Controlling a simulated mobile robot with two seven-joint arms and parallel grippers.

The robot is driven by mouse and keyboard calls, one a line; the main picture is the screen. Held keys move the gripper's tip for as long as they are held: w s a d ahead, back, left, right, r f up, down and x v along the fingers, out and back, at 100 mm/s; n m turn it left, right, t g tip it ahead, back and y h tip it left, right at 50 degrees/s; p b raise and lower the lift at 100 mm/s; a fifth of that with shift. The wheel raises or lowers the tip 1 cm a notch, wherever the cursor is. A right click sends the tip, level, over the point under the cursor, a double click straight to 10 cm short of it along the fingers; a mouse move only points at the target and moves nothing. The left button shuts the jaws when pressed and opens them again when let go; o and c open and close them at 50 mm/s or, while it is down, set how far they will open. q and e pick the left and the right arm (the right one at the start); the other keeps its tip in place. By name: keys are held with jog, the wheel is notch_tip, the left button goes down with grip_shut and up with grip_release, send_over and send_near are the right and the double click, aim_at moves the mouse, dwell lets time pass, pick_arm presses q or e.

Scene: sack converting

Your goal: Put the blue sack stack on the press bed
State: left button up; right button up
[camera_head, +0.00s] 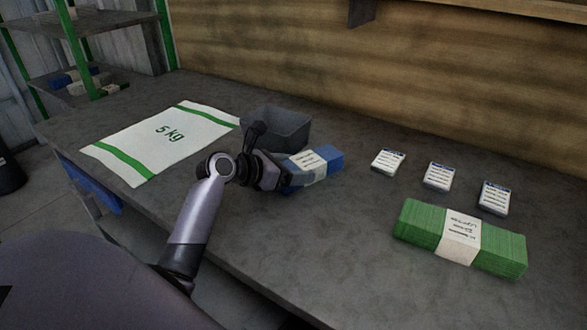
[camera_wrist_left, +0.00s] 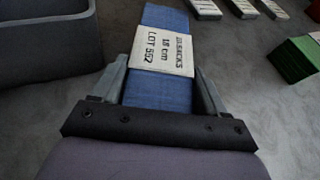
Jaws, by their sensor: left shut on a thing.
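The blue sack stack (camera_head: 326,160) has a white paper band and lies across my left gripper (camera_head: 284,178) over the middle of the table. In the left wrist view the blue stack (camera_wrist_left: 166,20) runs between both fingers of the left gripper (camera_wrist_left: 160,75), which is shut on its sides. Its band reads "LOT 552". I cannot tell whether the stack touches the table or hangs just above it. My right gripper is not in view. I cannot make out a press bed for certain in these views.
A grey open bin (camera_head: 290,128) stands just behind the gripper. A white sack marked "5 kg" (camera_head: 150,150) lies flat at left. A green banded stack (camera_head: 415,222) and three small label packs (camera_head: 438,176) lie at right. A shelf (camera_head: 105,98) with stacks stands at the far left.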

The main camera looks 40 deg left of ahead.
pick_arm(q)
jog(key=o, duration=0.9)
jog(key=shift+f, duration=0.1)
jog(key=o, duration=0.3)
jog(key=shift+o, duration=0.2)
